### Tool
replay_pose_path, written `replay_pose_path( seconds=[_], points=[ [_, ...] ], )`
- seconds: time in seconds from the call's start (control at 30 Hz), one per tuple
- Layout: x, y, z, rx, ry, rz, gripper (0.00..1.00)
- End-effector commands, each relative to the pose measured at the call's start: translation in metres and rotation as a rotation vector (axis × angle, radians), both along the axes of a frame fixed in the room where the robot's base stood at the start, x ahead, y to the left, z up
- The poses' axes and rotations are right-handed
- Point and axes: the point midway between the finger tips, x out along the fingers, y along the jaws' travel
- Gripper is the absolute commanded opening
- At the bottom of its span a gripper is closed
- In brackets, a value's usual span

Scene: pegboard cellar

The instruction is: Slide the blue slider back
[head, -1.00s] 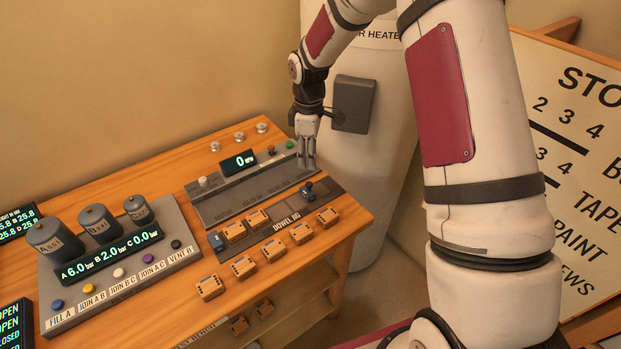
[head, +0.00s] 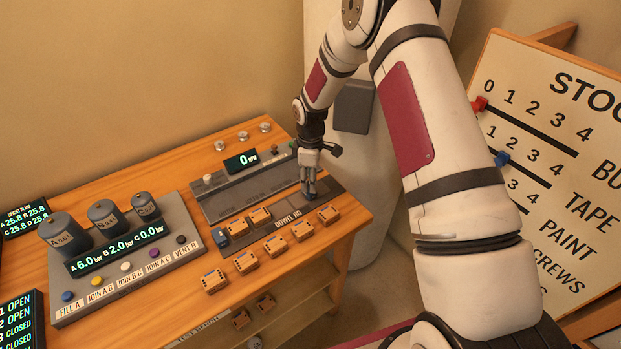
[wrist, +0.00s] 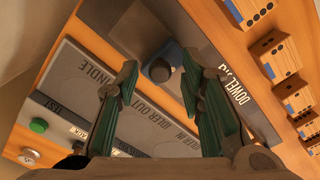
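A blue slider block with a dark round knob sits at the right end of the dark dowel jig strip; it shows in the wrist view (wrist: 168,58), and the head view mostly hides it behind my fingers. My gripper (head: 308,188) is over this block, pointing down. In the wrist view, my gripper (wrist: 160,67) is open, with a green-padded finger on either side of the knob and visible gaps. I cannot tell how far above the block the tips are.
Several orange drilled blocks (head: 276,245) lie on and before the jig. A grey panel with a display (head: 240,161) is behind it. A pressure panel with cylinders (head: 102,222) stands left. The stock board at right carries a red marker (head: 479,103) and a blue marker (head: 502,158).

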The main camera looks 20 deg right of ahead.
Motion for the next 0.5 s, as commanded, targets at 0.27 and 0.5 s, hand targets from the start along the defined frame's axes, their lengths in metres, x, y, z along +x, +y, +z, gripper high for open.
replay_pose_path(
  seconds=[0.27, 0.5],
  points=[
    [0.0, 0.0, 0.0, 0.0, 0.0, 0.0, 0.0],
    [0.011, -0.027, -0.001, -0.001, -0.002, -0.006, 0.0]
  ],
)
